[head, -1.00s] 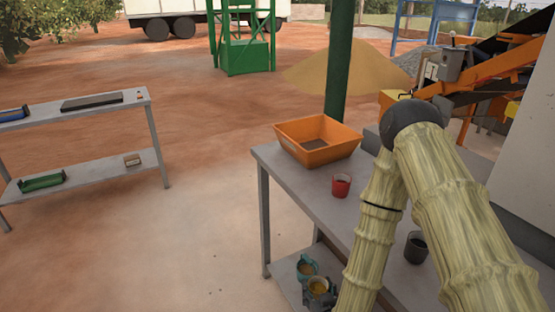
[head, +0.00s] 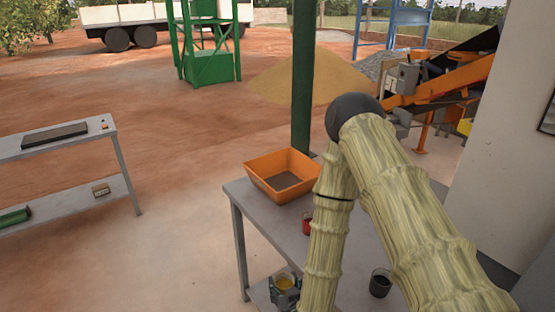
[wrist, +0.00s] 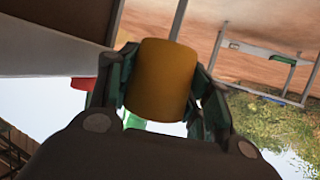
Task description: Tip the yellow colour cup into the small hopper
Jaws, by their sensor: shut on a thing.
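The yellow cup (wrist: 162,78) is between the fingers of my gripper (wrist: 160,85) in the wrist view. My gripper is shut on it. In the head view my gripper (head: 286,292) is at the bottom, partly behind my arm, with the yellow cup (head: 285,283) showing in it. An orange open box with sloping sides (head: 262,179) stands on the grey table, up and left of my gripper in the picture; it may be the small hopper. It has a grey-brown inside. I cannot tell what the cup contains.
A red cup (head: 306,226) is partly hidden behind my arm, and a dark cup (head: 380,283) stands on the grey table (head: 262,212). A green post (head: 303,80) rises behind the box. A grey shelf stand (head: 60,204) is at the left, with open floor between.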

